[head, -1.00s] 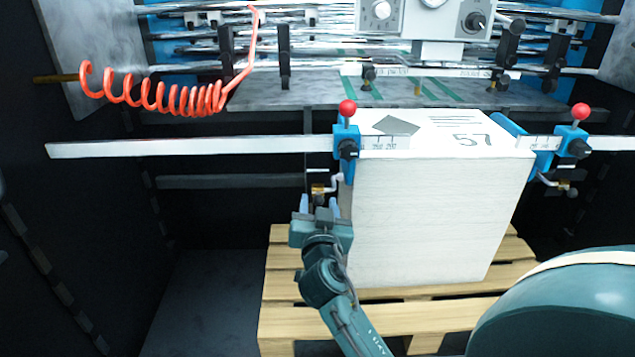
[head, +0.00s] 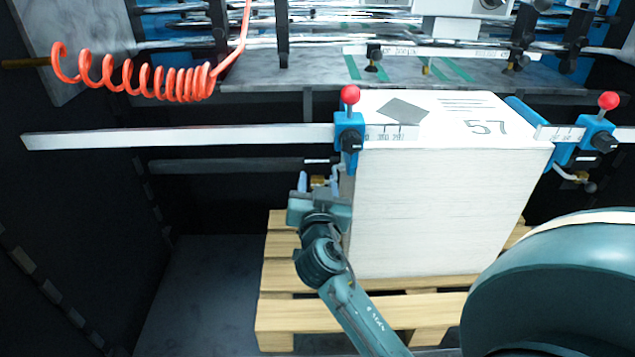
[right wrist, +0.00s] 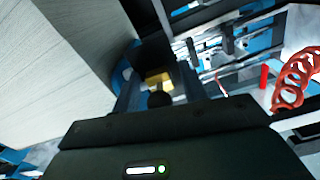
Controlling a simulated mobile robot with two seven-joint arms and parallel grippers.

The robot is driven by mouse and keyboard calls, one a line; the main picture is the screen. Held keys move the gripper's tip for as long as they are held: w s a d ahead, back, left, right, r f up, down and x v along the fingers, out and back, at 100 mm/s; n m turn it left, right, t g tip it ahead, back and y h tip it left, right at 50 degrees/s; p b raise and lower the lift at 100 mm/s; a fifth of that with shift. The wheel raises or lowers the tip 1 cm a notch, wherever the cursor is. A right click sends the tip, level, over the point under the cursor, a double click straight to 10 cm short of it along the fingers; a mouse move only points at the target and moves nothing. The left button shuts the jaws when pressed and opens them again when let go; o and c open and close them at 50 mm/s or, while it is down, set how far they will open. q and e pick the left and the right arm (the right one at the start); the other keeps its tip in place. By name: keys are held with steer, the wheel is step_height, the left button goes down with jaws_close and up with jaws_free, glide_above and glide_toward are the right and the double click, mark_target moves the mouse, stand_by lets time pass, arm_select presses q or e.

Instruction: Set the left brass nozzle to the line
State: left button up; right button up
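The left brass nozzle (head: 318,181) hangs under the left blue clamp (head: 349,135) at the left edge of the white paper stack (head: 440,205). In the right wrist view the brass nozzle (right wrist: 158,78) shows with a dark round knob (right wrist: 160,100) in front of it. My right gripper (head: 318,183) is just below the clamp. Its two fingers are apart, one on each side of the nozzle. I cannot tell whether either finger touches it. The gripper partly hides the nozzle, and I cannot make out the line. My left gripper is not in view.
A white ruled bar (head: 190,138) runs across, with a second blue clamp (head: 597,135) at the right. The stack stands on a wooden pallet (head: 380,308). A red coiled hose (head: 150,80) hangs at the upper left. Dark open floor lies left of the pallet.

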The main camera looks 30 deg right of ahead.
mark_target(318, 180)
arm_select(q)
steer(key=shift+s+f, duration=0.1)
arm_select(e)
jaws_close()
step_height(318, 180, up, 3)
steer(key=shift+f+p, duration=0.15)
steer(key=shift+p, duration=0.7)
step_height(318, 180, up, 2)
steer(key=shift+p, duration=0.5)
steer(key=shift+c, duration=1.4)
jaws_free()
steer(key=shift+f, duration=0.1)
steer(key=shift+o, duration=1.4)
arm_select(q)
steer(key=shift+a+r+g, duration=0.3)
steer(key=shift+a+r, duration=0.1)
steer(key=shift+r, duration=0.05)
